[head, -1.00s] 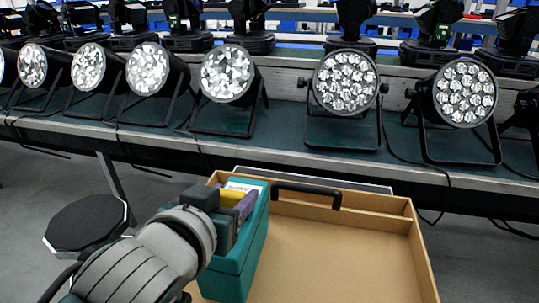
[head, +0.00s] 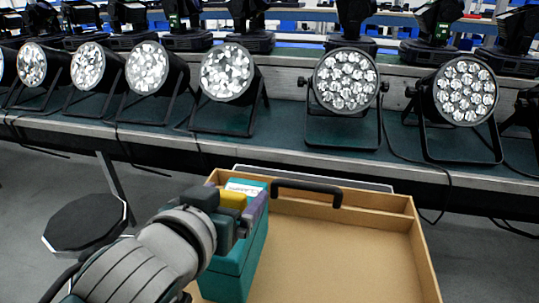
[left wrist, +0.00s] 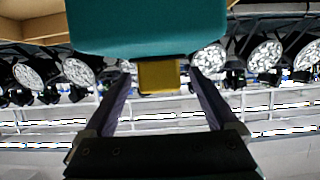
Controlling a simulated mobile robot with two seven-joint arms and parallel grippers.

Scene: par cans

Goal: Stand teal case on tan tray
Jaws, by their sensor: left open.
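The teal case (head: 237,270) stands upright inside the left part of the tan tray (head: 340,245), with a white label on its top. A yellow block (head: 232,199) shows at the case's upper end. My left gripper (head: 238,203) is at that end, its purple fingers spread. In the left wrist view the teal case (left wrist: 150,25) fills the top, and the yellow block (left wrist: 158,76) lies between the fingers with a gap on both sides. My left arm hides part of the case and the tray's left side. My right gripper is in neither current view.
The tray has a black handle (head: 307,188) at its back wall, and its middle and right floor are bare. A bench (head: 290,150) behind carries several stage lights with hanging cables. A dark stool (head: 85,222) stands at the left.

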